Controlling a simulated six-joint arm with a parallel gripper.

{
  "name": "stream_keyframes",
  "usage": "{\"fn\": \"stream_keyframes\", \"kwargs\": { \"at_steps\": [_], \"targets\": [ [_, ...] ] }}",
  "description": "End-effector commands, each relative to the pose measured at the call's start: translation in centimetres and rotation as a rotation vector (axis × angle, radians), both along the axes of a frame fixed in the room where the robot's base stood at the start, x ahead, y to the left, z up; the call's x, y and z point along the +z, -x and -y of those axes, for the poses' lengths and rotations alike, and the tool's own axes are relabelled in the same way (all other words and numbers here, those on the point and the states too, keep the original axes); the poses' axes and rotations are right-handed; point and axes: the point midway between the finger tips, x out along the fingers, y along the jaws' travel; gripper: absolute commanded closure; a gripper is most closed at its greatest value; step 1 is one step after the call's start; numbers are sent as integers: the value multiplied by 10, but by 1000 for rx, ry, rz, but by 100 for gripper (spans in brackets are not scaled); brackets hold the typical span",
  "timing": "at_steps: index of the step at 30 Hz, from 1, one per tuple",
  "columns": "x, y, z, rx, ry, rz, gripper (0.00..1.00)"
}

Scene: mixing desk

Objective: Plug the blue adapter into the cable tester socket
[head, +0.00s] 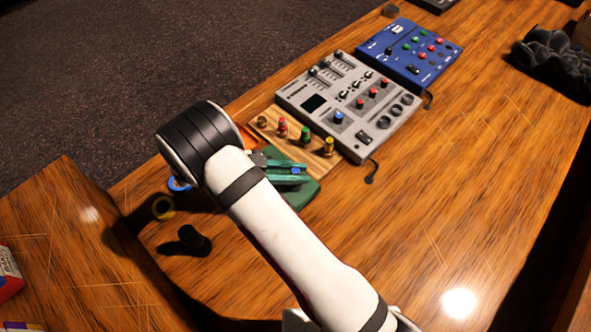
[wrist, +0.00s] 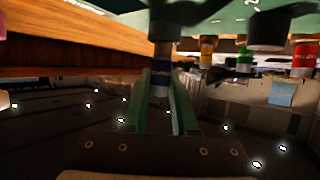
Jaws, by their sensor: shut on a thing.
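My gripper (head: 287,172) has teal fingers and is over the green cable tester (head: 304,194). The fingers, also in the wrist view (wrist: 166,92), are shut on the blue adapter (wrist: 160,80), which shows as a narrow metallic body with blue parts. A bit of the adapter's blue (head: 296,171) shows between the fingers in the head view. In the wrist view the adapter's far end reaches toward the green surface (wrist: 228,22). The socket is hidden, and I cannot tell whether the adapter is touching it or in it.
A wooden rack (head: 262,133) behind my gripper holds red (head: 282,128), green (head: 304,137) and yellow (head: 328,146) adapters. A grey mixer (head: 345,100) and a blue one (head: 412,52) stand beyond.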

Motion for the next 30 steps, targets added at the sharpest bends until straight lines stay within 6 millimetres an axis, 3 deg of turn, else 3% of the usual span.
{"fn": "stream_keyframes", "kwargs": {
  "at_steps": [26, 27, 30],
  "targets": [
    [-13, 0, 0, 0, 0, -1, 100],
    [-13, 0, 0, 0, 0, -1, 70],
    [-13, 0, 0, 0, 0, -1, 61]
  ]
}}
